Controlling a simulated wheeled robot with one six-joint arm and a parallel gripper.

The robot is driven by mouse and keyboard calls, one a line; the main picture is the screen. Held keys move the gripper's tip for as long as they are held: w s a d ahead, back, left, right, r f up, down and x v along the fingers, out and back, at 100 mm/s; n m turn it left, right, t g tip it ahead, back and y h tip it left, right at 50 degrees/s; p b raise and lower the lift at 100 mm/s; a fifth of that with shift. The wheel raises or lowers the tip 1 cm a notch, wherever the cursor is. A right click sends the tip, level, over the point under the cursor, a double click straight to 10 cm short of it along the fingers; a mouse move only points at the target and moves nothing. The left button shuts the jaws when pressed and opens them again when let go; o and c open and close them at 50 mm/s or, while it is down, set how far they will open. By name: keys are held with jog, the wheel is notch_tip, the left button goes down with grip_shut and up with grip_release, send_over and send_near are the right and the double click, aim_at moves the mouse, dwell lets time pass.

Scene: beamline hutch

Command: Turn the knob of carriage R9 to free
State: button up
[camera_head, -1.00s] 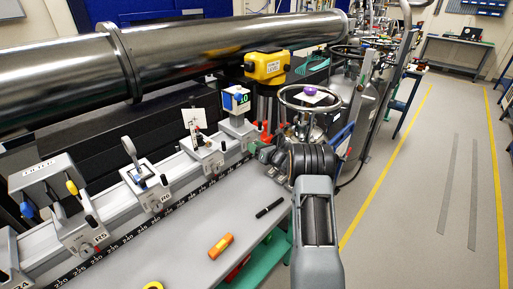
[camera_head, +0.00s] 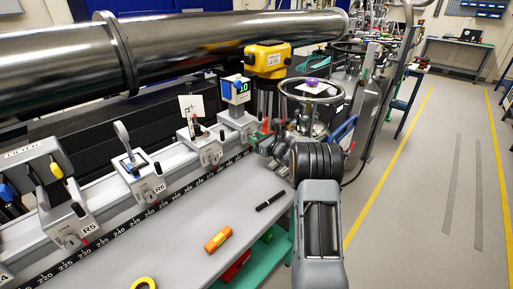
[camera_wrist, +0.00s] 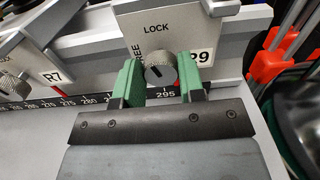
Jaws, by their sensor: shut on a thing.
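Carriage R9 (camera_wrist: 222,22) is a light grey block on the rail. In the wrist view its round knurled knob (camera_wrist: 159,68) sits between the green fingers of my gripper (camera_wrist: 160,83), which is shut on it. LOCK is printed above the knob. FREE is printed to its left, partly hidden by the left finger. The knob's face has a dark mark, slanted in the picture. In the head view, carriage R9 (camera_head: 238,124) carries a small blue and white display, and my gripper (camera_head: 264,149) is at its front, the knob hidden.
Carriage R7 (camera_wrist: 25,62) stands to the left on the scaled rail. A black pen (camera_head: 270,200), an orange tool (camera_head: 218,239) and a yellow ring (camera_head: 143,283) lie on the bench. A handwheel (camera_head: 311,91) is behind my arm.

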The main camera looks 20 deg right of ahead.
jog(key=n+b, duration=0.2)
jog(key=b, duration=0.2)
jog(key=f+n+b, duration=0.1)
jog(key=n+b, duration=0.1)
jog(key=b, duration=0.2)
jog(key=shift+n, duration=0.3)
jog(key=n+b, duration=0.3)
jog(key=b, duration=0.3)
jog(key=shift+s+a+n, duration=0.1)
jog(key=shift+a+n, duration=0.05)
jog(key=shift+n, duration=0.25)
jog(key=n+b, duration=0.1)
jog(key=b, duration=0.1)
jog(key=n+b, duration=0.3)
jog(key=b, duration=0.1)
jog(key=shift+r+n+b, duration=0.25)
jog(key=shift+n+b, duration=0.05)
jog(key=shift+b, duration=0.1)
jog(key=shift+r+n, duration=0.1)
jog(key=shift+n, duration=0.2)
jog(key=o, duration=0.9)
